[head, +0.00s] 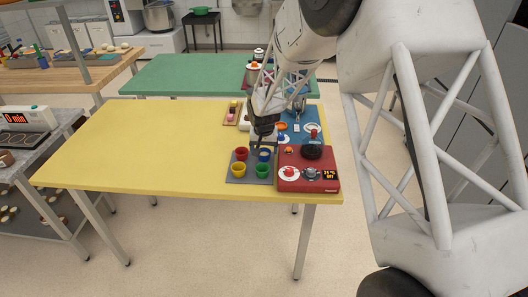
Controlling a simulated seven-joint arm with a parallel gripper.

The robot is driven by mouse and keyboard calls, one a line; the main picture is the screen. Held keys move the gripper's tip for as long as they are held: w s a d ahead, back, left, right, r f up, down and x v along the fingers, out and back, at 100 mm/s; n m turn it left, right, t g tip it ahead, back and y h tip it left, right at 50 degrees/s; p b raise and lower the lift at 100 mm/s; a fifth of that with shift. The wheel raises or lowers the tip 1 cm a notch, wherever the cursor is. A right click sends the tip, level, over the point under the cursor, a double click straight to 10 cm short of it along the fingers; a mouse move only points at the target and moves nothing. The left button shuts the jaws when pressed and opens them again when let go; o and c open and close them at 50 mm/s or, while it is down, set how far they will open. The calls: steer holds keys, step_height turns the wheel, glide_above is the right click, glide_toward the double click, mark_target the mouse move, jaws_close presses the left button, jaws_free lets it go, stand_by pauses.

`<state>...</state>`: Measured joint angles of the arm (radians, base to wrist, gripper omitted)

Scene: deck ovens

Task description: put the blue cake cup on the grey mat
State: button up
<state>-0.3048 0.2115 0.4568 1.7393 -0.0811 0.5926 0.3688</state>
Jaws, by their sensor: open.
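The grey mat (251,163) lies near the right end of the yellow table. The blue cake cup (265,155) stands at the mat's back right corner area, partly hidden by my gripper. A red cup (240,153), a yellow cup (238,169) and a green cup (262,170) stand on the mat in the other places. My gripper (263,147) points down just above the blue cup with its jaws open. I cannot tell whether the fingertips touch the cup's rim.
A red appliance (305,180) with dials and a small display stands close to the mat's right. A blue surface (298,128) with small items lies behind it. A wooden tray (232,112) is at the back. The yellow table (140,150) is clear to the left.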

mark_target(264, 158)
step_height(264, 158, up, 10)
steer(key=s, duration=0.1)
steer(key=shift+s, duration=0.25)
stand_by(0.9)
steer(key=s+d+r, duration=0.7)
steer(key=s, duration=0.2)
steer(key=s+d+r, duration=0.7)
steer(key=s, duration=0.3)
steer(key=s+d, duration=0.3)
steer(key=s, duration=0.5)
steer(key=s+d+r, duration=0.1)
steer(key=s+d, duration=0.2)
steer(key=s, duration=0.6)
steer(key=s+d, duration=0.3)
steer(key=s, duration=0.6)
steer(key=shift+s+d+r+t, duration=0.2)
steer(key=shift+d+r+t, duration=0.1)
steer(key=shift+t, duration=0.1)
